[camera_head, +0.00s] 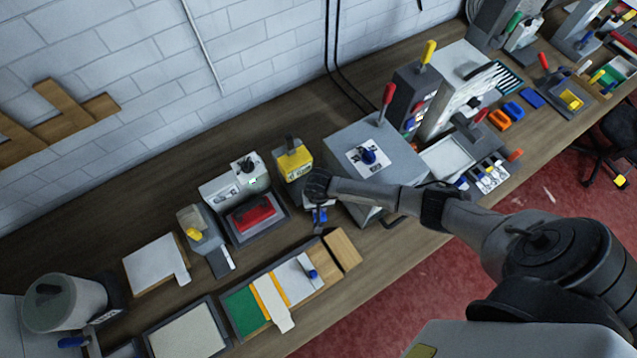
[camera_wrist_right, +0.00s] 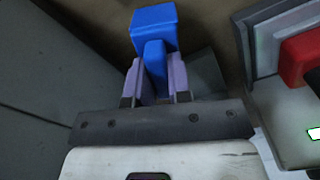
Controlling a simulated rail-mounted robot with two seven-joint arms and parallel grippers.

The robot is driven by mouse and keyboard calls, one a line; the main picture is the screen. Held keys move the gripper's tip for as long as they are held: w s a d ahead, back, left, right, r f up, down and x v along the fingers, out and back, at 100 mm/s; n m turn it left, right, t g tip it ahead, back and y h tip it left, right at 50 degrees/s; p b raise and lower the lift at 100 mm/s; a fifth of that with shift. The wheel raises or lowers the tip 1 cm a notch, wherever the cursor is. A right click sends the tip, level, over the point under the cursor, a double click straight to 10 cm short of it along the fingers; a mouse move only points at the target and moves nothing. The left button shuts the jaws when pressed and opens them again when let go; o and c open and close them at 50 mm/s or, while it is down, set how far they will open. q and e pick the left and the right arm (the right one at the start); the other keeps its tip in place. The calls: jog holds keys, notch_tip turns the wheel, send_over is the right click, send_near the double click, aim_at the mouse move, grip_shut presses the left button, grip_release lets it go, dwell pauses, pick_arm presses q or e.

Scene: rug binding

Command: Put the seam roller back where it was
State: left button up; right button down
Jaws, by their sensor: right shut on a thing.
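My right arm reaches in from the right in the head view, and its gripper (camera_head: 319,207) is over the bench between the yellow box and the large grey box. In the right wrist view the purple fingers of this gripper (camera_wrist_right: 156,75) are shut on the narrow part of a blue tool (camera_wrist_right: 154,27), which I take for the seam roller. Its wider blue block stands out beyond the fingertips. In the head view the tool shows only as a small blue patch (camera_head: 319,221), partly hidden by the gripper. My left gripper is not in view.
A grey machine with a red block (camera_head: 253,214) and a yellow-topped box (camera_head: 292,160) stand left of the gripper. A large grey box (camera_head: 345,145) stands close on its right. A tray with a green sheet (camera_head: 243,312) lies in front. Bare bench shows behind.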

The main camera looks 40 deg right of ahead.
jog(key=shift+f, duration=0.7)
jog(key=shift+f, duration=0.15)
jog(key=c, duration=1.1)
grip_release()
jog(key=shift+o, duration=0.2)
